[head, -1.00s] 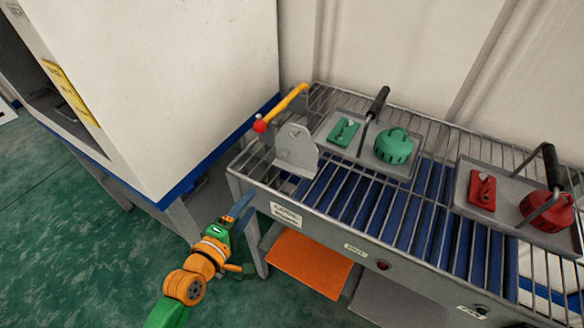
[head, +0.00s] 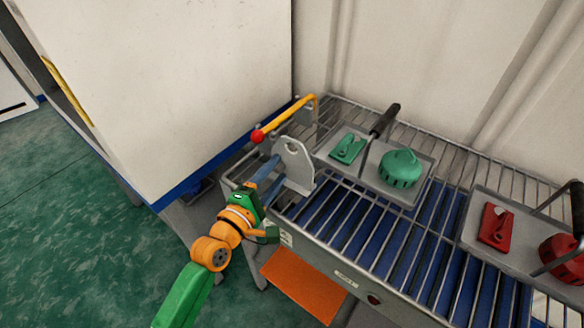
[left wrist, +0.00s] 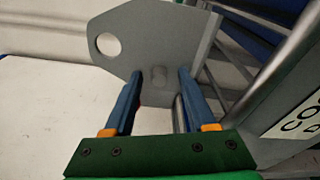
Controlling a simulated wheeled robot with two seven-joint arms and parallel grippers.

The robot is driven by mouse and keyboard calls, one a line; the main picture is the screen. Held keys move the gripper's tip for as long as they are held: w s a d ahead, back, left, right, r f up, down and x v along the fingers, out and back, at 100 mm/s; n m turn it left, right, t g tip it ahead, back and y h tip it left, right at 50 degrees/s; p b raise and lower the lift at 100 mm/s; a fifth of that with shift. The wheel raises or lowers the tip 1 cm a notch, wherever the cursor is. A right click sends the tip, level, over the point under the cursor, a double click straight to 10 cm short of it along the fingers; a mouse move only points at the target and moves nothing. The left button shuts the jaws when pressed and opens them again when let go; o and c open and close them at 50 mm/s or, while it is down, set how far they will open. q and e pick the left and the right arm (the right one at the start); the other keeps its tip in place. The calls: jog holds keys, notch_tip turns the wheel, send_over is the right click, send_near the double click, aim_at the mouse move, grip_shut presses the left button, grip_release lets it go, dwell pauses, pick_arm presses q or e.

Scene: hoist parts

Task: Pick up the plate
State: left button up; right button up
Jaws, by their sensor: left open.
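The plate (head: 296,160) is a grey, upright metal piece with a rounded top and a round hole, at the left end of the wire rack. It also shows in the left wrist view (left wrist: 160,35), with its hole at the upper left. My left gripper (head: 274,170) is open beside the plate's lower left part in the head view. In the left wrist view, its two blue fingers (left wrist: 160,74) stand apart in front of the plate's lower part. I cannot tell whether they touch it. My right gripper is not in view.
A yellow lever with a red ball (head: 257,136) arches just behind the plate. A tray (head: 412,189) holds green parts, and another tray (head: 478,236) holds red parts. A white cabinet (head: 170,80) stands close on the left. An orange panel (head: 302,287) lies below the rack.

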pick_arm(q)
grip_shut()
jog(key=shift+r, duration=0.15)
dwell(1.3)
